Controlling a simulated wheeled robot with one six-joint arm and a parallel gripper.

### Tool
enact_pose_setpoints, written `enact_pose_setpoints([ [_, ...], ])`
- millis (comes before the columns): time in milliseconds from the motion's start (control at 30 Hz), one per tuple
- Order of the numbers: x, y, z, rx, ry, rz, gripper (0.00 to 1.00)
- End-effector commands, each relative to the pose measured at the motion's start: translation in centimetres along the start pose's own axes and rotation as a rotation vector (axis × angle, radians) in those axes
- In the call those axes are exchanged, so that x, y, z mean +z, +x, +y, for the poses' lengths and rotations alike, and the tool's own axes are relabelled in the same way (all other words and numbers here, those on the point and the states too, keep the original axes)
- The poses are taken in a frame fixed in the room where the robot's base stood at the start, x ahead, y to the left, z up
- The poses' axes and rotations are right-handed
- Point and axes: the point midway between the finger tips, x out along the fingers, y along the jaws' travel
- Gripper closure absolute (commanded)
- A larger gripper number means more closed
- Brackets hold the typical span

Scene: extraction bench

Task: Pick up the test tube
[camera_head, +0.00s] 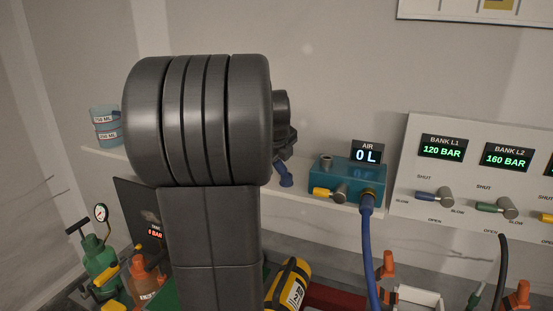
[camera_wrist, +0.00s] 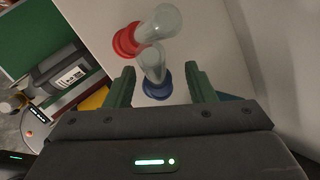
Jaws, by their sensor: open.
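In the wrist view, a clear glass vessel with a blue base (camera_wrist: 152,66), which looks like a test tube, stands on a pale surface. A second clear vessel with a red base (camera_wrist: 157,24) is just beyond it, up in the picture. I cannot tell which one the task means. My gripper (camera_wrist: 159,70) is open, with one green finger on each side of the blue-based vessel. A gap shows on both sides. In the head view my arm hides most of the gripper and the vessels; a small blue part (camera_head: 284,174) shows beside my arm.
A teal box (camera_head: 340,182) with a blue hose and an "AIR 0 L" display stands right on the pale shelf. Measuring cups (camera_head: 105,126) stand at the left. A valve panel (camera_head: 470,215) is at the far right. A yellow cylinder (camera_head: 289,288) lies below.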

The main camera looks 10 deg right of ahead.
Motion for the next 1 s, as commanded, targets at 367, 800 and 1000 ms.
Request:
enact_pose_setpoints([
  [367, -0.03, 1.31, 0.02, -0.001, 0.000, -0.001, 0.50],
  [800, -0.02, 1.28, 0.02, -0.001, 0.000, -0.001, 1.00],
  [1000, 0.19, 0.83, -0.23, -0.002, 0.000, -0.001, 1.00],
])
